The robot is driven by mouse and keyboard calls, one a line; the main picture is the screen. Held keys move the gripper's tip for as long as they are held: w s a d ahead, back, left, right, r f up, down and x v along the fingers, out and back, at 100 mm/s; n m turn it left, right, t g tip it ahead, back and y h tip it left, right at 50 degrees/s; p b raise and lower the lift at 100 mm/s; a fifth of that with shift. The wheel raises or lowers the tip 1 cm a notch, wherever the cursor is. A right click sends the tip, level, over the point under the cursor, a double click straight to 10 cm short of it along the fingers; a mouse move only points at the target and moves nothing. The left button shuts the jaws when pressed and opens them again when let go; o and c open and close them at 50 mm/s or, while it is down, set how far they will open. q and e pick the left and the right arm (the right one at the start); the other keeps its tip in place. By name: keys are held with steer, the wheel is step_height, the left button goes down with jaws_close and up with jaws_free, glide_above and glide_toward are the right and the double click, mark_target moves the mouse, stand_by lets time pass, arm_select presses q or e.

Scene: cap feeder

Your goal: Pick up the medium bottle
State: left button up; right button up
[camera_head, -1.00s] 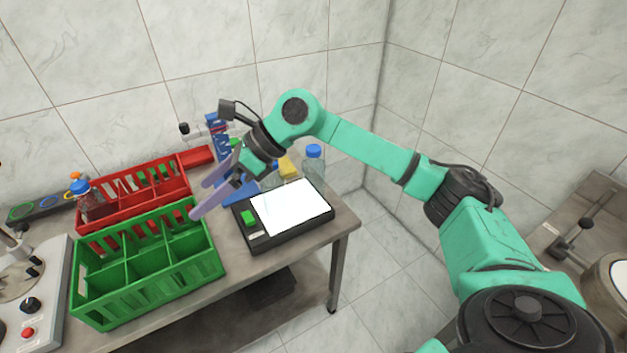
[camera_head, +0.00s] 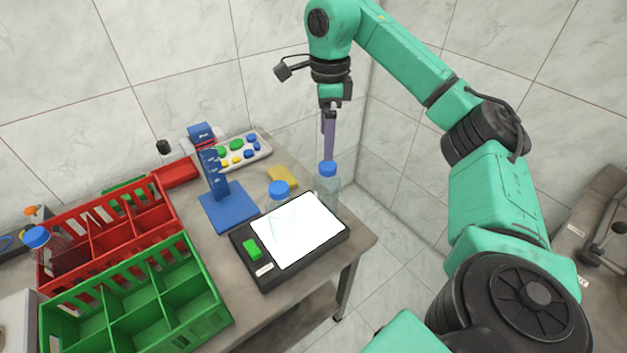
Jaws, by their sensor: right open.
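My right gripper (camera_head: 328,154) points straight down at the back right of the table. Its fingers are seen edge-on and are open, right above or around the blue cap of a clear bottle (camera_head: 327,192); I cannot tell whether they touch it. This bottle stands upright behind the black device's right side. A second clear bottle with a blue cap (camera_head: 279,190) stands behind the device, to the left. A third blue-capped bottle (camera_head: 37,238) is in the red crate at the far left. I cannot tell for sure which is the medium one. My left gripper is not in view.
A black device with a white lit panel (camera_head: 300,232) lies in front of the two bottles. A blue stand (camera_head: 228,208), a yellow block (camera_head: 282,176) and a tray of caps (camera_head: 242,153) are nearby. Red (camera_head: 122,244) and green (camera_head: 135,318) crates fill the left.

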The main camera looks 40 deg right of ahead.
mark_target(328, 181)
steer(key=f+b, duration=0.1)
steer(key=s+f, duration=0.1)
steer(key=f, duration=0.1)
steer(key=shift+s+f+b, duration=0.1)
steer(key=shift+f+b, duration=0.15)
steer(key=shift+b, duration=0.1)
steer(key=shift+s+f, duration=0.25)
steer(key=shift+f, duration=0.4)
steer(key=shift+s+f, duration=0.25)
steer(key=shift+f, duration=0.35)
steer(key=f, duration=0.2)
steer(key=f+p, duration=0.1)
steer(key=f, duration=0.1)
steer(key=w+f, duration=0.1)
steer(key=f, duration=0.1)
steer(key=shift+a+f+p, duration=0.1)
steer(key=shift+f+p, duration=0.05)
steer(key=shift+p, duration=0.2)
steer(key=shift+f, duration=0.2)
steer(key=shift+c, duration=1.2)
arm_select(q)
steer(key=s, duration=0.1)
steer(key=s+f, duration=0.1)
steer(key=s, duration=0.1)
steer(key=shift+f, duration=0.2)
arm_select(e)
steer(key=shift+w, duration=0.1)
jaws_close()
